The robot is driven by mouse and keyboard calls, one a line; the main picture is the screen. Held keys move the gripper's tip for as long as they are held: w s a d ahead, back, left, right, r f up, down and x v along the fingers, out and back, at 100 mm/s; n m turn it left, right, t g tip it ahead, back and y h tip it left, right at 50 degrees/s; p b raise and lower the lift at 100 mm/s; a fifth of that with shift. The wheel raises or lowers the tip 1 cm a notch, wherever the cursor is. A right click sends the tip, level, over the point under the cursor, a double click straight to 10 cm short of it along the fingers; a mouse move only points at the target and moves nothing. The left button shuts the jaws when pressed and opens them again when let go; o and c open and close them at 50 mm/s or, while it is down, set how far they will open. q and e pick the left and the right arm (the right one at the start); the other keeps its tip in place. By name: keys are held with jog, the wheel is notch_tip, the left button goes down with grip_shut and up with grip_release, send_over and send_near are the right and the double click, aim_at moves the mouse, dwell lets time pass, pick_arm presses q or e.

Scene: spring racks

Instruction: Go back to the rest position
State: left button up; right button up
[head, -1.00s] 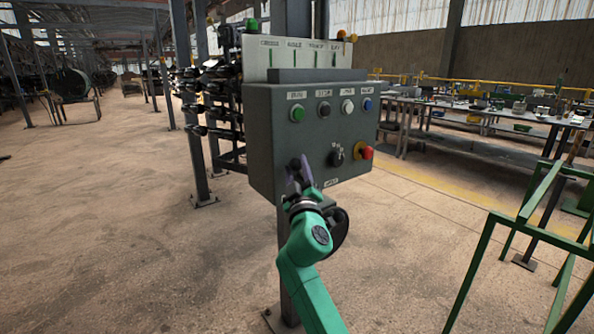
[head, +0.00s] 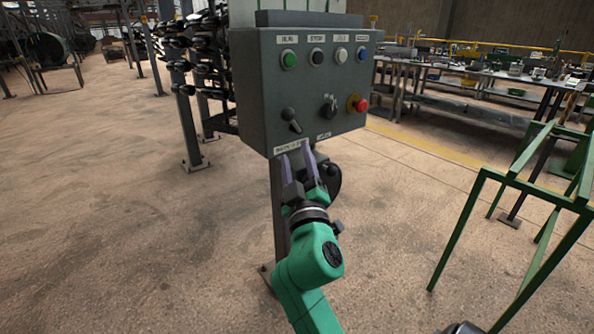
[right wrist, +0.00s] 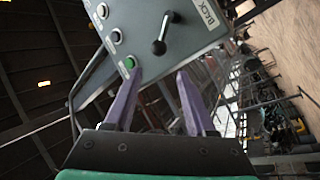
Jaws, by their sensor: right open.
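My right gripper (head: 297,166) is open and empty, with two purple fingers, just below the front lower edge of the grey control box (head: 262,75). In the right wrist view its fingers (right wrist: 158,98) stand apart with nothing between them, and the box (right wrist: 143,35) shows beyond them. A black lever switch (head: 291,120) on the lower left of the box face points down to the right; a black lever (right wrist: 162,35) also shows in the right wrist view. My green right arm comes up from the bottom. My left gripper is not in view.
The box carries several push buttons, a second black switch (head: 328,106) and a red emergency knob (head: 361,104) on yellow. A green metal frame (head: 476,205) stands at the right. Work tables (head: 470,72) stand behind. The floor at the left is open.

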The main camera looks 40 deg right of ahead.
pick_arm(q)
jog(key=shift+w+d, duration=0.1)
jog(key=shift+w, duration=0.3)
pick_arm(e)
jog(key=shift+s+a+f, duration=0.15)
jog(key=shift+s+a, duration=0.1)
jog(key=shift+s, duration=0.2)
